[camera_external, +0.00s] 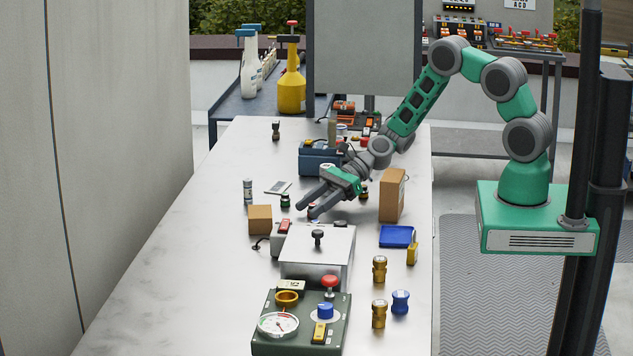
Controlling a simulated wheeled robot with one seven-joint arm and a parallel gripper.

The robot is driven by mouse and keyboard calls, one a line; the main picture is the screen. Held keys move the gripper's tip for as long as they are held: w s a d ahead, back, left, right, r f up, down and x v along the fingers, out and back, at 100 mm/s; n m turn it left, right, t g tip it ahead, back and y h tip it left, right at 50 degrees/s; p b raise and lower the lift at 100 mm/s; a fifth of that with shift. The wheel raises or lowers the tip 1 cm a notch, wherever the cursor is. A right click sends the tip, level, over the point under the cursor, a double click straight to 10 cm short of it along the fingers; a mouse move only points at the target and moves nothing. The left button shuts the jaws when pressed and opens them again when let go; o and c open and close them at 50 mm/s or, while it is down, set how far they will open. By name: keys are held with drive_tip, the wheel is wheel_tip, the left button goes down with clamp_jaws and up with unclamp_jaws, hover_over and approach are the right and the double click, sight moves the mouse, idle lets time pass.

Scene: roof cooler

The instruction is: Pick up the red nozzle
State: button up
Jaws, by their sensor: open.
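My gripper (306,210) reaches down and left over the middle of the long pale table (190,260), its two dark fingers apart. A small dark and red piece (311,209) shows right at the fingertips, partly hidden by them; I cannot tell whether they touch it. I cannot tell for certain which piece is the red nozzle.
Cardboard boxes stand right (392,195) and left (260,218) of my gripper. A metal box with a black knob (318,262) is in front. Brass fittings (379,268), a blue fitting (400,302) and a blue case (397,236) lie right. The table's left side is clear.

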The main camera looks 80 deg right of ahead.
drive_tip(key=shift+c, duration=0.2)
clamp_jaws()
drive_tip(key=shift+r, duration=0.15)
idle(0.3)
